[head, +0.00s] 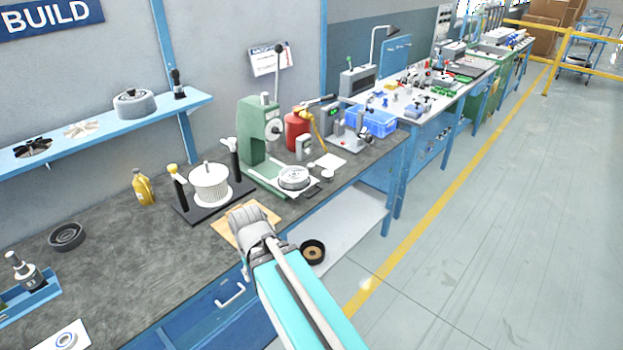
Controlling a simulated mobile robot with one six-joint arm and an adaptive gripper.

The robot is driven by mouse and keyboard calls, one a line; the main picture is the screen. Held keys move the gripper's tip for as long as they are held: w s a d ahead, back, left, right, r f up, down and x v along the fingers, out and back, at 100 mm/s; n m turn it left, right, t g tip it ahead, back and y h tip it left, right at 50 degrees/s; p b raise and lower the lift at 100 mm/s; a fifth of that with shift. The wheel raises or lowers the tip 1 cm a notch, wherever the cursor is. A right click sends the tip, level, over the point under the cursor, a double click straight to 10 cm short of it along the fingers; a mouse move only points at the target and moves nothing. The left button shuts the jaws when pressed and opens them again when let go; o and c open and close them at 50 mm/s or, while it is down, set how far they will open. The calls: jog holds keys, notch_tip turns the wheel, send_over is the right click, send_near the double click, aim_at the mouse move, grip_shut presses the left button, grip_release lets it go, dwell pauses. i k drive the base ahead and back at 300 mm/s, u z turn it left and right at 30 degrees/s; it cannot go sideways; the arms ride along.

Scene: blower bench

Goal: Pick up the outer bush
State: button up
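I cannot tell for certain which part is the outer bush. A small pale ring (67,340) lies on a white card at the bottom left edge of the bench, partly cut off by the frame. A larger dark ring (67,236) lies on the bench at the left. My gripper end (247,220) is over a light wooden board (219,228) near the bench's front edge, well to the right of both rings. My wrist hides the fingers and part of the board, so I cannot see what is between or below them.
A white finned rotor (209,184) stands on a black fixture behind my wrist. A green press (257,141) is beyond it. A yellow bottle (143,187) and a blue tray (30,295) are at the left. A dark round part (313,251) is on the lower shelf. The bench's left middle is clear.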

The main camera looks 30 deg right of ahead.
aim_at(327, 177)
jog(key=u, duration=0.3)
jog(key=k, duration=1.05)
jog(key=z, duration=0.95)
jog(key=i, duration=1)
